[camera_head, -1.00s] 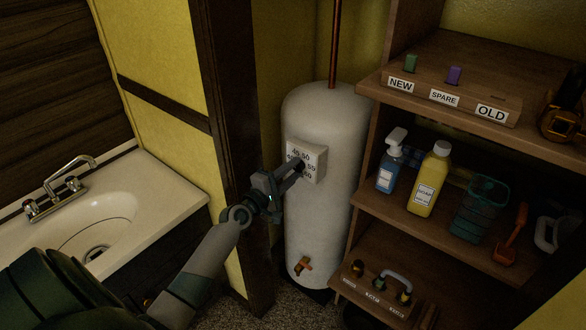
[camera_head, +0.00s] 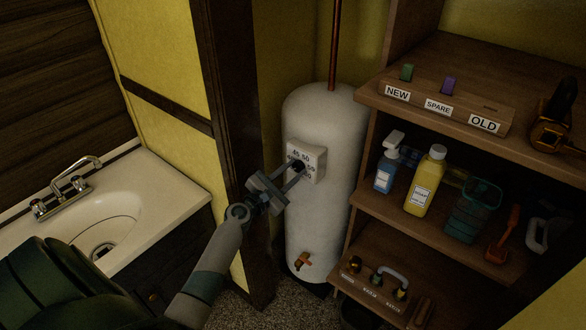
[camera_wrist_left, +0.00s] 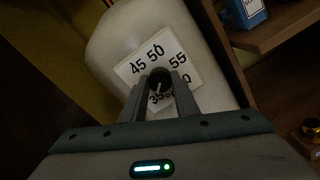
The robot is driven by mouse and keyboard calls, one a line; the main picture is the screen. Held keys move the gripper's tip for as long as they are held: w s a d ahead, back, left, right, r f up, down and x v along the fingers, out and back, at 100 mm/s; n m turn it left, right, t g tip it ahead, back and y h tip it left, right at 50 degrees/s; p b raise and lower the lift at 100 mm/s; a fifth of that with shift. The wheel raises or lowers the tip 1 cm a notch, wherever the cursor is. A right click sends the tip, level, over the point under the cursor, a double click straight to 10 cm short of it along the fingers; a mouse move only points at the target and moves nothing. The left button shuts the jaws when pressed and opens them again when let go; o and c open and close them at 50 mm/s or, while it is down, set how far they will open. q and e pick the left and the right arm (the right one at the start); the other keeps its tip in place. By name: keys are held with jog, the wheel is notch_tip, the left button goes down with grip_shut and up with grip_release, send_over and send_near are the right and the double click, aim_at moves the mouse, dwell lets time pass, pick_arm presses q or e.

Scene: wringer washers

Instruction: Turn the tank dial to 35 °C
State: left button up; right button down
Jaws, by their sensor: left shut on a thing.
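The tank (camera_head: 318,220) is a pale upright cylinder in the corner. A white dial plate (camera_head: 319,160) with black numbers is on its front. In the left wrist view, the plate (camera_wrist_left: 187,49) shows 45, 50 and 55, with 35 low on the left, partly hidden by a finger. My left gripper (camera_head: 297,167) is at the plate. In the left wrist view its fingers (camera_wrist_left: 160,80) are shut on the dark round dial knob (camera_wrist_left: 159,75). A short white mark on the knob points down, roughly toward the 35. My right gripper is not in view.
A wooden shelf unit (camera_head: 387,225) stands right of the tank, holding a blue bottle (camera_head: 385,175), a yellow bottle (camera_head: 425,182) and a labelled block (camera_head: 460,112). A dark post (camera_head: 225,100) and a sink (camera_head: 150,195) are on the left. A small tap (camera_head: 303,261) sticks out low on the tank.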

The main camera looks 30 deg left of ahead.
pick_arm(q)
jog(key=shift+n, duration=0.5)
jog(key=o, duration=1.1)
jog(key=shift+c, duration=0.2)
jog(key=shift+s, duration=0.1)
